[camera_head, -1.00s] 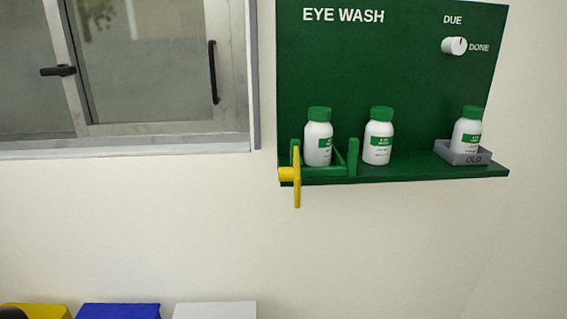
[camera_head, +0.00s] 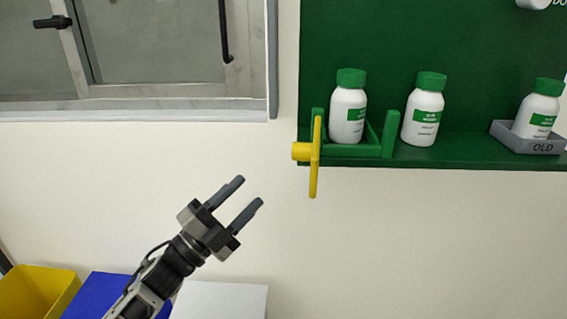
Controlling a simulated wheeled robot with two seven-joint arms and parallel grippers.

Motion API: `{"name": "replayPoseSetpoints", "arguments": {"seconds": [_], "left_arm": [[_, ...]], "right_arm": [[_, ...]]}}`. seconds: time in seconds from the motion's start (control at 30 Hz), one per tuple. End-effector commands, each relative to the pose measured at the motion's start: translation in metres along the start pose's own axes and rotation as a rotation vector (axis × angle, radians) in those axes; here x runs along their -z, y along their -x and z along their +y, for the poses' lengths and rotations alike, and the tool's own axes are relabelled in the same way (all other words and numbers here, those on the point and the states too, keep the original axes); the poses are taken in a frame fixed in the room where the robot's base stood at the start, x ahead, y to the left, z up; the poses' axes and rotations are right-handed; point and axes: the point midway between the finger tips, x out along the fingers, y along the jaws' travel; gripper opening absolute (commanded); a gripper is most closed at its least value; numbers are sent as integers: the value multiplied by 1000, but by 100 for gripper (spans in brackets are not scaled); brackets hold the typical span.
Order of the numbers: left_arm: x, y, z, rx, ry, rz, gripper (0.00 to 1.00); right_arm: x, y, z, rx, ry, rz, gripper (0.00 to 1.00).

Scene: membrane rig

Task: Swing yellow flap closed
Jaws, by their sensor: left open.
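The yellow flap (camera_head: 315,165) hangs at the left end of the green shelf. It stands edge-on as a narrow upright bar, with a yellow knob (camera_head: 300,151) on its left side. Beside it a white bottle with a green cap (camera_head: 348,110) stands in a green holder (camera_head: 362,150). My left gripper (camera_head: 252,196) is open and empty, below and to the left of the flap, and apart from it. My right gripper is not in view.
A second bottle (camera_head: 423,112) stands on the shelf (camera_head: 450,155), and a third (camera_head: 538,105) stands in the grey OLD tray (camera_head: 544,148). A window (camera_head: 150,60) is at upper left. Yellow (camera_head: 35,292) and blue (camera_head: 95,292) bins are at lower left. The wall below the shelf is clear.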

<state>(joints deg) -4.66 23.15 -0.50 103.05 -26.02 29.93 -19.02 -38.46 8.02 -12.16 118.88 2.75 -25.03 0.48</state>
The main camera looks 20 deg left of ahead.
Motion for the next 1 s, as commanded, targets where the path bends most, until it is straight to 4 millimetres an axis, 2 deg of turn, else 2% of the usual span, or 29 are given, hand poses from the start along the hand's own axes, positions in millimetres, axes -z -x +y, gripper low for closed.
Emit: {"name": "replayPoseSetpoints", "arguments": {"seconds": [0.03,0.13,0.2,0.3,0.4,0.53,0.67,1.0], "left_arm": [[-1,-15,-29,58,-219,162,47],[8,-25,-76,127,-619,455,47],[11,-23,-98,148,-852,624,47],[8,-13,-119,148,-1102,809,47],[3,-4,-133,134,-1255,928,47],[1,3,-141,120,-1340,1001,47],[8,-3,-138,119,-1351,1015,47],[56,-45,-107,124,-1345,1013,47]], "right_arm": [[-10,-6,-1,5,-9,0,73],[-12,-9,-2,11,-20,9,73],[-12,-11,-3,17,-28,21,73],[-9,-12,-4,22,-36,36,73],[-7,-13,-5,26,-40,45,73],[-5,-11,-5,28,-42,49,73],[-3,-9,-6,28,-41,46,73],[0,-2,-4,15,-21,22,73]]}}
